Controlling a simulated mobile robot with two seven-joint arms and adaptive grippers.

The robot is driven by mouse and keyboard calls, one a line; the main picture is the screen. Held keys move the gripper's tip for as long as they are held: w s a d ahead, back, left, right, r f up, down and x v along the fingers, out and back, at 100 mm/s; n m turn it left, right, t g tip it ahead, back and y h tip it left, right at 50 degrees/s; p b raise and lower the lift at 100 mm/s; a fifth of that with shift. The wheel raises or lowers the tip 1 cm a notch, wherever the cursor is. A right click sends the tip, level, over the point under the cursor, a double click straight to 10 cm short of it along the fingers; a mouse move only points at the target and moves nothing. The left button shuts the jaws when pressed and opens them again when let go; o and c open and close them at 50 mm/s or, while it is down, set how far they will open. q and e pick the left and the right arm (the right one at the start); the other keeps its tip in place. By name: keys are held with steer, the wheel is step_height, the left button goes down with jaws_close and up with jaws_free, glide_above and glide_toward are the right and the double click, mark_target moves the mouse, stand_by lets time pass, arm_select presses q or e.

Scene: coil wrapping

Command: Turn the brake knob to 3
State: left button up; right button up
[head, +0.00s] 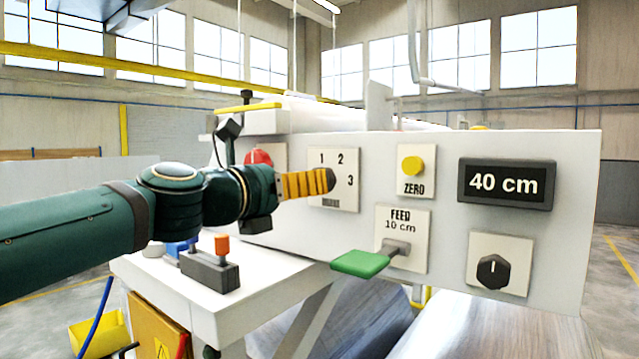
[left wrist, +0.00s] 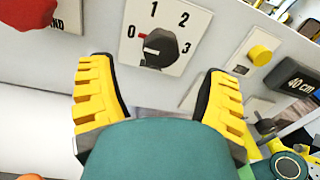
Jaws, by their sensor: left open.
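The brake knob (left wrist: 160,47) is dark and sits on a pale plate (left wrist: 135,22) marked 0, 1, 2 and 3 in the left wrist view. In the head view the plate (head: 347,200) shows 1, 2 and 3, while my gripper covers the 0 and most or all of the knob. My left gripper (head: 312,183) points at the plate with its yellow fingers. In the left wrist view its fingers (left wrist: 157,72) are spread wide, one to each side below the knob, with nothing between them.
A red button (head: 258,157) is left of the plate. The yellow ZERO button (head: 413,166), "40 cm" display (head: 504,184), green-handled FEED lever (head: 360,263) and black selector knob (head: 492,272) are to the right. A small box with an orange lever (head: 222,245) stands below my arm.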

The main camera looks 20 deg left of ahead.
arm_select(q)
steer(key=x, duration=0.5)
steer(key=shift+w+d, duration=0.15)
steer(key=shift+w, duration=0.2)
steer(key=c, duration=1.2)
